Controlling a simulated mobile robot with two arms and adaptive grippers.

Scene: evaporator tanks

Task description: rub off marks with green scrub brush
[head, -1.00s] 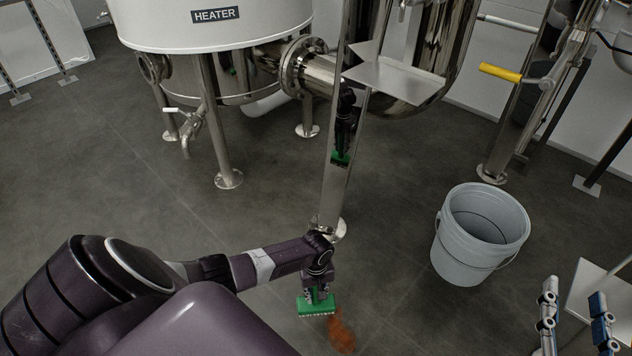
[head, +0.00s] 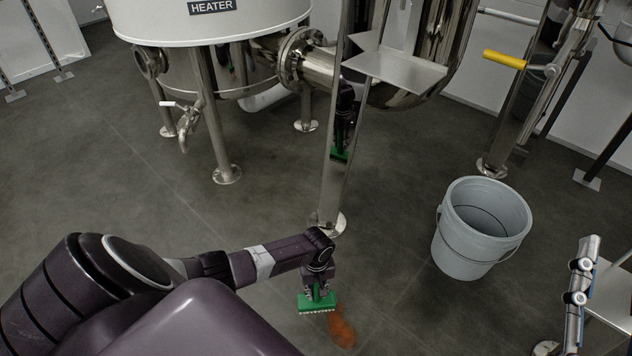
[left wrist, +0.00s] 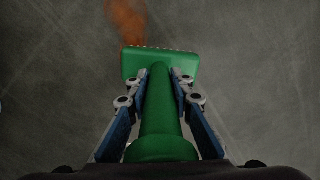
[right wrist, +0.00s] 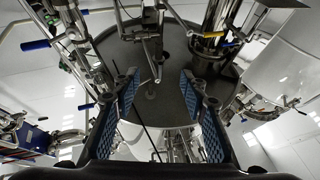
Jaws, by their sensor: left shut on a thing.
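The green scrub brush (head: 317,300) is held bristles down by my left gripper (head: 318,284), close above or on the floor; contact is not clear. A rusty orange mark (head: 341,328) lies on the floor just right of the brush. In the left wrist view, the fingers of my left gripper (left wrist: 158,92) are shut around the handle of the green brush (left wrist: 160,125), and the orange mark (left wrist: 127,22) shows past the brush head. My right gripper (head: 577,290) is at the lower right of the head view. In the right wrist view its fingers (right wrist: 160,85) stand wide apart with nothing between them.
A grey bucket (head: 480,232) stands right of the mark. A shiny steel post (head: 333,180) stands on the floor just behind the brush. The heater tank (head: 210,22) on legs is at the back. Open floor (head: 110,190) lies at the left.

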